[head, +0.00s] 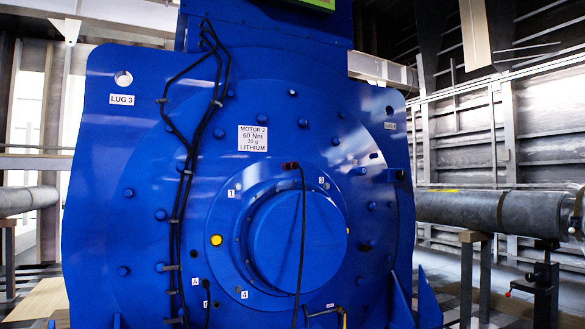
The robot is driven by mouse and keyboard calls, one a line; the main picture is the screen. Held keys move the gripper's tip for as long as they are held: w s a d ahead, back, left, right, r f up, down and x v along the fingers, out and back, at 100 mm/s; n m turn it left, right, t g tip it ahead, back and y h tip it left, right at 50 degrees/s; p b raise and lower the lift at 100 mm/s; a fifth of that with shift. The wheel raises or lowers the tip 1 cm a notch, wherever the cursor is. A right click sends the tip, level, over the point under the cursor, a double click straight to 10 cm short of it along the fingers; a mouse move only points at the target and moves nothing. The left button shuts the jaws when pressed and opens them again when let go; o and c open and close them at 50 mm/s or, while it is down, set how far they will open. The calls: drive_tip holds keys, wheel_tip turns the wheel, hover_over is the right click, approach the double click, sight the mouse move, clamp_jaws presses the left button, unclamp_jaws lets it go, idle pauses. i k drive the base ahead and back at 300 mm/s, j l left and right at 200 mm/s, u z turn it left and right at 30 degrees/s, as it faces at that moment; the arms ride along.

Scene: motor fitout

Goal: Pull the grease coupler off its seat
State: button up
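The blue motor (110,190) fills the middle of the head view. A small dark red and black fitting (290,166) sits on the motor face just above the round hub cover (275,235). It looks like the grease coupler, but it is too small to be sure. A thin black hose (303,215) runs from it down across the hub cover. My gripper is not in view, and nothing is seen holding the fitting.
A yellow round cap (216,240) is left of the hub. Black cables (180,215) run down the motor's left side. Bolts stud the face. Dark bent parts (325,314) show at the bottom edge. A grey pipe (500,210) and stand (543,290) are at right.

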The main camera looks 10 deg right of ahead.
sight(288, 166)
drive_tip(key=i+j+z, duration=0.15)
drive_tip(key=i, duration=0.4)
drive_tip(key=i+j+z, duration=0.15)
drive_tip(key=i+j, duration=0.15)
drive_tip(key=i, duration=0.3)
drive_tip(key=i+j+z, duration=0.15)
drive_tip(key=i+j, duration=0.15)
drive_tip(key=i, duration=0.2)
drive_tip(key=i+j+z, duration=0.15)
drive_tip(key=i+j, duration=0.2)
drive_tip(key=i, duration=0.2)
